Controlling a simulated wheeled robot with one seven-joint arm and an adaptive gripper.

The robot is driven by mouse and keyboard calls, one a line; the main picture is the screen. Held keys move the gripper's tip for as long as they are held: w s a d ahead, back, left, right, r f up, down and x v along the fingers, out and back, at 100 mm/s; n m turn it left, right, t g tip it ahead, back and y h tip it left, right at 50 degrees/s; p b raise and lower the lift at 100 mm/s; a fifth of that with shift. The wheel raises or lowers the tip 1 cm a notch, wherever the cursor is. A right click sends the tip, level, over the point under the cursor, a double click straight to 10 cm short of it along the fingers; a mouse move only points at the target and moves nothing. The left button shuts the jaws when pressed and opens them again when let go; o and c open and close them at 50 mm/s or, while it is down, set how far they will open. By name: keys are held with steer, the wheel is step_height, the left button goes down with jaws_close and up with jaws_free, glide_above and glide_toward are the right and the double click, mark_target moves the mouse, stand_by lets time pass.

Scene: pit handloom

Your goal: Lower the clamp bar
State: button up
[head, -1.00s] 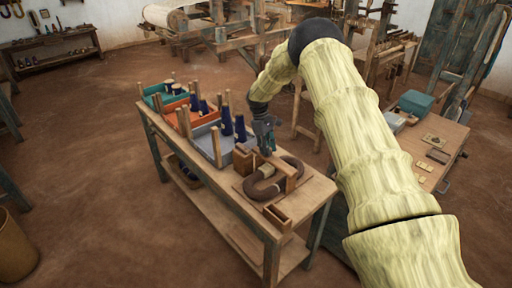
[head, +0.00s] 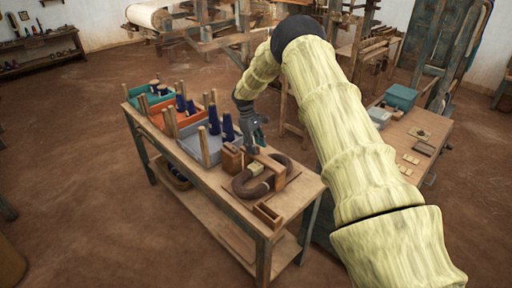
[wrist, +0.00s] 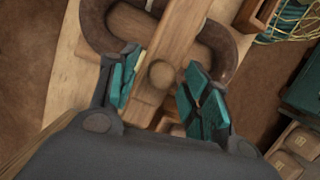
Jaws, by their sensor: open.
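The clamp bar (head: 272,163) is a light wooden bar lying across a dark brown looped coil (head: 246,187) on the near end of the workbench. In the wrist view the bar (wrist: 176,42) runs at a slant between my fingers, with a round wooden knob (wrist: 162,75) on it. My gripper (head: 256,146) is just above the bar's far end, pointing down. In the wrist view my gripper (wrist: 161,82) is open, its teal pads on either side of the bar and knob. I cannot tell whether a pad touches the bar. The bar's end nearest the palm is partly hidden.
A wooden block (head: 232,158) stands left of the coil, and a small open box (head: 267,214) is at the near edge. Grey (head: 196,148), orange and teal trays with posts and dark blue cones line the bench. A second table (head: 424,150) stands right.

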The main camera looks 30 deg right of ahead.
steer(key=d+v, duration=0.1)
steer(key=v, duration=1)
steer(key=shift+a+r, duration=0.15)
steer(key=shift+a, duration=0.35)
steer(key=shift+w, duration=0.1)
steer(key=shift+r, duration=0.1)
